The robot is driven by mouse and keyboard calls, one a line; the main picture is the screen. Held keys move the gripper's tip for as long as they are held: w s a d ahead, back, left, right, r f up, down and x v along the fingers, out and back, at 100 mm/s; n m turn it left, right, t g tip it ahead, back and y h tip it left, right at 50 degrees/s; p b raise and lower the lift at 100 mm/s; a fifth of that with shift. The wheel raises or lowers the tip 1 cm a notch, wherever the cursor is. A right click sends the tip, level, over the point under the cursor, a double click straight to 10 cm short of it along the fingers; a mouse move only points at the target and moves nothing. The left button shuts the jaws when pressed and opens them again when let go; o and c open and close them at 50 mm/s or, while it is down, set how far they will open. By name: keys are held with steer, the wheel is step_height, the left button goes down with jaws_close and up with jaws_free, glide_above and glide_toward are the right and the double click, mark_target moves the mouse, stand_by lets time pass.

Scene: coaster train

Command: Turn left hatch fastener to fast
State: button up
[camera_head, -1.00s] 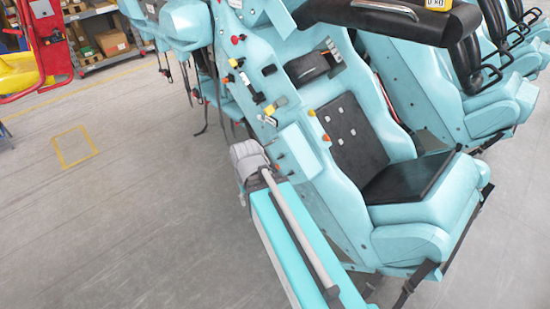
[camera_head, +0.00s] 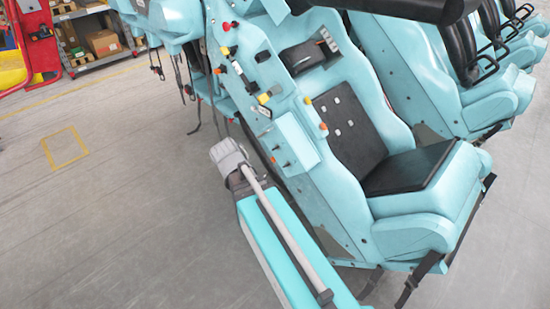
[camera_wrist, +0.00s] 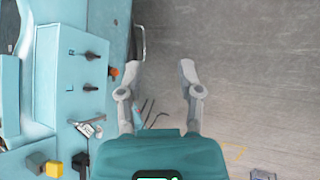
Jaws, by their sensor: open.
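In the wrist view, a light-teal box has two dark knobs on its face, one marked R and one marked L. The left hatch fastener is the knob by the L (camera_wrist: 90,87), and the R knob (camera_wrist: 92,55) sits above it. Both stick out to the right. My gripper (camera_wrist: 160,72) is open and empty, its fingers over the floor to the right of the box, apart from both knobs. In the head view, the box (camera_head: 297,139) shows on the seat's side, with small knobs on its near face. My fingers are not clear there.
A black-padded seat (camera_head: 345,125) stands right of the box. Straps hang from the train further back. The floor (camera_head: 120,200) to the left is clear.

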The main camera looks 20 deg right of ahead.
steer(key=w+d+f+n+t+h+b, duration=0.2)
steer(key=w+d+f+n+h+b, duration=0.35)
steer(key=b, duration=0.55)
steer(key=n+t+h+b, duration=0.4)
steer(key=n+h+b, duration=0.25)
steer(key=b, duration=0.65)
glide_toward(273, 150)
steer(key=s+a+m, duration=0.1)
steer(key=a, duration=0.3)
steer(key=shift+f+h, duration=0.15)
steer(key=shift+h, duration=0.25)
steer(key=shift+d, duration=0.1)
steer(key=x, duration=1.3)
steer(key=shift+d+f, duration=0.1)
steer(key=shift+d, duration=0.25)
